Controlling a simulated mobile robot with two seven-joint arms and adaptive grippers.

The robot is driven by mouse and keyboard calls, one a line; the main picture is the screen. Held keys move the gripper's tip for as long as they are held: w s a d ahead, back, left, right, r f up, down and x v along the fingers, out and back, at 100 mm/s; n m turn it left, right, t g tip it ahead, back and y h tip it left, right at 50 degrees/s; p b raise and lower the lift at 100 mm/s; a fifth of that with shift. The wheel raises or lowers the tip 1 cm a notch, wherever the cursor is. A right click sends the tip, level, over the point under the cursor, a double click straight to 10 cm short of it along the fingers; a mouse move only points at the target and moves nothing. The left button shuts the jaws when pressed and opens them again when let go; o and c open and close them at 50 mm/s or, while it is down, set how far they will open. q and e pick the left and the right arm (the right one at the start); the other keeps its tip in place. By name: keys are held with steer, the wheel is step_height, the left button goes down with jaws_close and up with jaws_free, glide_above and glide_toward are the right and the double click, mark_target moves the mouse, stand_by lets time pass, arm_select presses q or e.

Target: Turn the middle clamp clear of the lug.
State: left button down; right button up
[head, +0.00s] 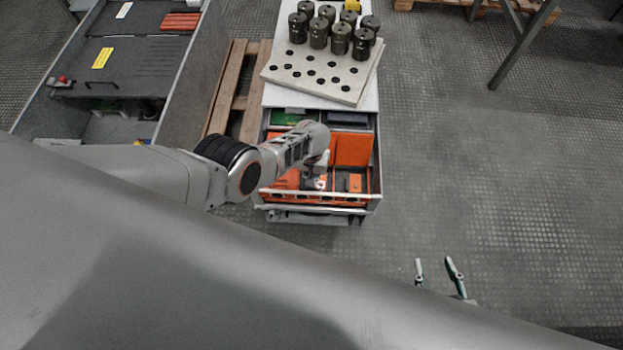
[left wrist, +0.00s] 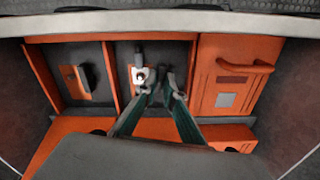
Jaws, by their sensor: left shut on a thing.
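The middle clamp (left wrist: 140,75) shows in the left wrist view as a pale metal piece with a dark upright part, in the middle bay of an orange-framed cabinet. My left gripper (left wrist: 165,92) has its two teal-lined fingers close together at the clamp's right side, shut on part of it; the held part is mostly hidden between the tips. I cannot make out the lug separately from the clamp. In the head view my left gripper (head: 318,184) is small and reaches down into the cabinet. My right gripper (head: 435,266) is open and empty over the floor at lower right.
The open cabinet (head: 318,212) has orange walls and a grey front rim. Its left bay holds a dark handle (left wrist: 86,78); an orange block with a handle (left wrist: 245,68) stands at right. Behind are a pale board (head: 325,78) and dark cylinders (head: 319,32).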

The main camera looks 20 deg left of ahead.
arm_select(q)
steer(key=shift+n, duration=1.2)
steer(key=c, duration=2.1)
jaws_free()
steer(key=shift+c, duration=0.2)
steer(key=shift+w+r, duration=0.1)
steer(key=shift+r, duration=0.15)
